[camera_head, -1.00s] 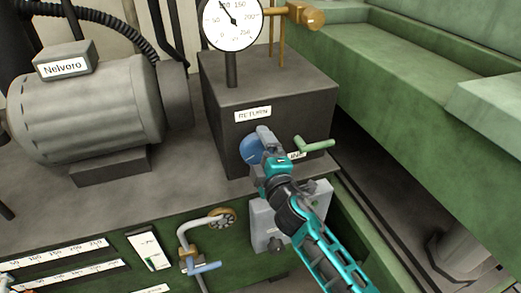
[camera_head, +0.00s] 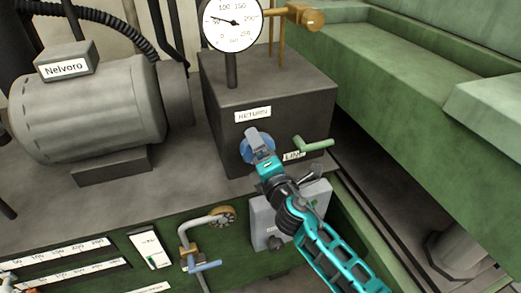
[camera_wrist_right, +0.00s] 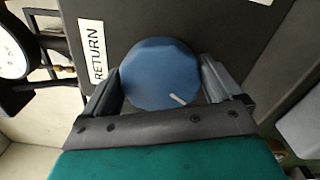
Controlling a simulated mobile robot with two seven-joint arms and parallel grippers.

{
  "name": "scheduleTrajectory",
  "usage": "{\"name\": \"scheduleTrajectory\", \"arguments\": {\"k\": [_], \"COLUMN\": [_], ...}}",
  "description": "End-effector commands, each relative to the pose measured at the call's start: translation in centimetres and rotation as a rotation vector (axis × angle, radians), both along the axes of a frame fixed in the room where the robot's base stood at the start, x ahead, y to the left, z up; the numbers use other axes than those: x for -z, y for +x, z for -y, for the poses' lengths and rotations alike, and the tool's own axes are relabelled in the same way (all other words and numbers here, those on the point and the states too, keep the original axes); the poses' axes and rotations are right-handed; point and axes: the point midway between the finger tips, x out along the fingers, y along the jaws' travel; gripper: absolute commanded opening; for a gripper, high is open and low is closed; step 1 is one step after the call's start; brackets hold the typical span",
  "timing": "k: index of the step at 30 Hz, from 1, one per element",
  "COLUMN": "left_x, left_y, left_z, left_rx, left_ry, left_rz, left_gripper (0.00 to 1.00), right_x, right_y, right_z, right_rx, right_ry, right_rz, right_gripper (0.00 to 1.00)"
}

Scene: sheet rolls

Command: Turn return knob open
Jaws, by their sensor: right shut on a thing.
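The return knob (camera_head: 246,153) is a blue, many-sided knob on the front of the dark box, under the RETURN label (camera_head: 253,114). In the right wrist view the knob (camera_wrist_right: 158,72) sits between my two fingers, and its white mark points to the lower right. My right gripper (camera_head: 259,146) is shut on the knob and hides part of it in the head view. The pressure gauge (camera_head: 232,22) stands above the box, with its needle near 50. My left gripper is not in view.
A green-handled lever (camera_head: 316,144) sticks out right of the knob, by the LINE label. A grey box (camera_head: 264,223) stands below, partly behind my right arm. A blue-handled valve (camera_head: 205,266) is at lower left. The motor (camera_head: 90,110) fills the left, and green walls the right.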

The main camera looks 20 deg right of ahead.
Motion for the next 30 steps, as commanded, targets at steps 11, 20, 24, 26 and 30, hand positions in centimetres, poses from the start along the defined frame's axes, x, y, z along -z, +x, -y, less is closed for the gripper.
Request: {"name": "scheduleTrajectory", "arguments": {"k": [11,20,24,26,30], "left_x": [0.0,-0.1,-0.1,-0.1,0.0], "left_y": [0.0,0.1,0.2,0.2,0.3], "left_z": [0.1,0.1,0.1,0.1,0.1], "left_rx": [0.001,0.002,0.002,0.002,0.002], "left_ry": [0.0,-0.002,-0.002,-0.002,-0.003], "left_rz": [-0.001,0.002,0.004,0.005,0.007], "left_gripper": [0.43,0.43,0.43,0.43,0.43], "right_x": [-0.4,-0.2,0.0,0.0,0.1], "right_y": [0.1,0.0,-0.7,-1.4,-4.1], "right_z": [0.0,0.0,0.0,0.1,0.1], "right_rx": [0.001,0.0,0.0,0.0,-0.001], "right_ry": [-0.003,-0.002,-0.002,-0.002,-0.002], "right_rz": [0.008,0.003,0.001,0.001,0.0], "right_gripper": [0.62,1.0,1.0,1.0,1.0]}}
